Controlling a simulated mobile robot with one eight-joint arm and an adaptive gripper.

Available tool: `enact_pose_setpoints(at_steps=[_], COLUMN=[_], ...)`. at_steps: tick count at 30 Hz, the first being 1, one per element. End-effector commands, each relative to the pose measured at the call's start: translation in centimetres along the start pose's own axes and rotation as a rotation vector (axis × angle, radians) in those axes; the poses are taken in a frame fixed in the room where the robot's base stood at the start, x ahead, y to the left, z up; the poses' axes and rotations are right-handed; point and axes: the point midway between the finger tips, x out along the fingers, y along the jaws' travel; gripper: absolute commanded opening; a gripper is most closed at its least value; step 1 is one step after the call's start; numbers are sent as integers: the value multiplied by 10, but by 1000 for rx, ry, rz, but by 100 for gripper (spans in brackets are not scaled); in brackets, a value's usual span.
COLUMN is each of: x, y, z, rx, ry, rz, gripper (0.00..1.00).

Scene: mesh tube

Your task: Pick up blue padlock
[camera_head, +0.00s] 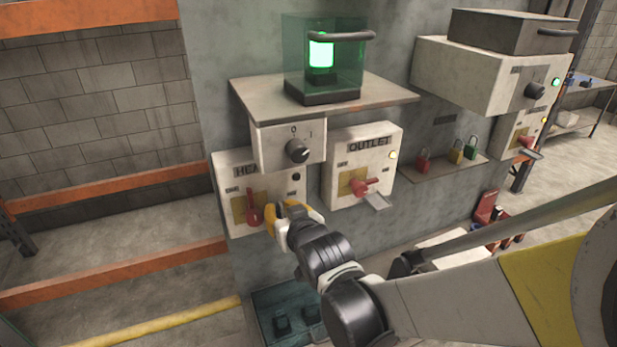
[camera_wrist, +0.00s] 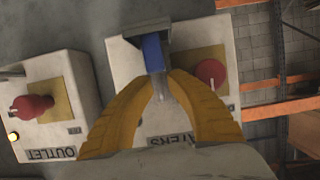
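The blue padlock (camera_wrist: 153,52) shows in the wrist view, which is upside down. Its blue body is against a small grey ledge (camera_wrist: 146,31) at the foot of the heater panel (camera_wrist: 123,66), with a grey metal part, apparently its shackle, between my fingertips. My gripper (camera_wrist: 161,84) has its yellow fingers on either side of that part. The gap is narrow, and I cannot tell whether they touch it. In the head view my gripper (camera_head: 290,208) is at the panel's lower right, and the padlock is hidden there.
A red handle (camera_wrist: 211,72) is close beside one finger. The outlet panel (camera_head: 365,165) with its red handle stands to the right. Red, yellow and green padlocks (camera_head: 456,151) are on a shelf further right. A glass case (camera_head: 325,60) stands above on a ledge.

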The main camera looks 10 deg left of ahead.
Motion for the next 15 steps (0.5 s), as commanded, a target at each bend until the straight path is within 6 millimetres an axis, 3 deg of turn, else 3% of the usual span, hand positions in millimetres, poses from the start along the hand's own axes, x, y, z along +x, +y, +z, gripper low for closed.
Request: enact_pose_setpoints(at_steps=[3,6,15], x=[0,0,-1], y=[0,0,0], z=[0,0,0], rx=[0,0,0], ry=[0,0,0], rz=[0,0,0], gripper=[17,0,0])
